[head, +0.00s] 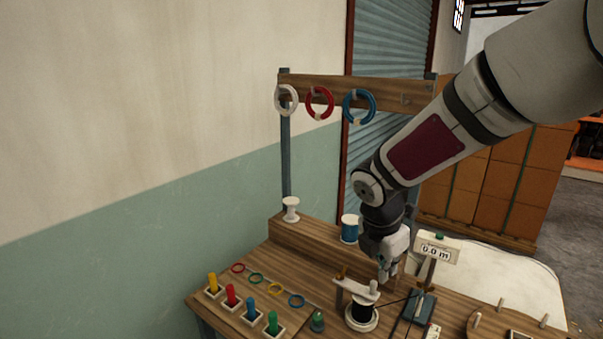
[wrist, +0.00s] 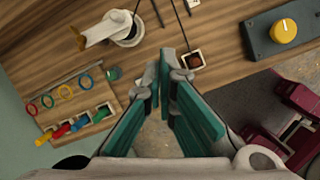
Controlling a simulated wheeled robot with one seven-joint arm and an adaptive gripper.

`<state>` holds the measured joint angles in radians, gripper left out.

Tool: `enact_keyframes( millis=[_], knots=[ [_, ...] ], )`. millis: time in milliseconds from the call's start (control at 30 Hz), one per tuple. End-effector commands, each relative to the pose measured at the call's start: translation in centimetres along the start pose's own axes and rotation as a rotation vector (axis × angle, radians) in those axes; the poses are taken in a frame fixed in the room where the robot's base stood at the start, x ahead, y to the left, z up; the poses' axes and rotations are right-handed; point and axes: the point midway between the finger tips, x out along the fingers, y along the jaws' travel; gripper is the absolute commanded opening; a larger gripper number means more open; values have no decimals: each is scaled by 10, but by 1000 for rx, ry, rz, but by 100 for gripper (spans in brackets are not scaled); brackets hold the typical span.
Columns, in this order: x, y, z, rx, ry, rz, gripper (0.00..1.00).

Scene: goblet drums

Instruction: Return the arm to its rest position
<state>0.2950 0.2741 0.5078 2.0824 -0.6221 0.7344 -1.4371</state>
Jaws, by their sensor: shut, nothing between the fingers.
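My arm reaches in from the upper right in the head view, with my gripper (head: 386,274) pointing down over the workbench (head: 262,275). In the wrist view my gripper (wrist: 164,72) shows green finger pads with the tips close together and nothing held. In the head view it is behind and slightly right of a winder with a black spool (head: 362,312); whether it touches the winder cannot be told. The winder also shows in the wrist view (wrist: 122,30), apart from the fingertips.
A meter display (head: 437,250) stands right of my gripper. A blue spool (head: 349,229) and white spool (head: 291,209) stand on the back ledge. Coloured rings hang from a wooden rail (head: 380,89). Coloured pegs (head: 232,295) stand at front left. Stacked boxes (head: 500,180) stand behind.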

Motion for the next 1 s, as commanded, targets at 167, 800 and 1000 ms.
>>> enact_keyframes(
  millis=[167, 800, 1000],
  knots=[
    [-58, -42, 7, 419, -54, 22, 0],
    [-180, -182, -43, 1899, 275, 167, 0],
    [-187, -196, -56, 2085, 391, 143, 0]
  ],
)
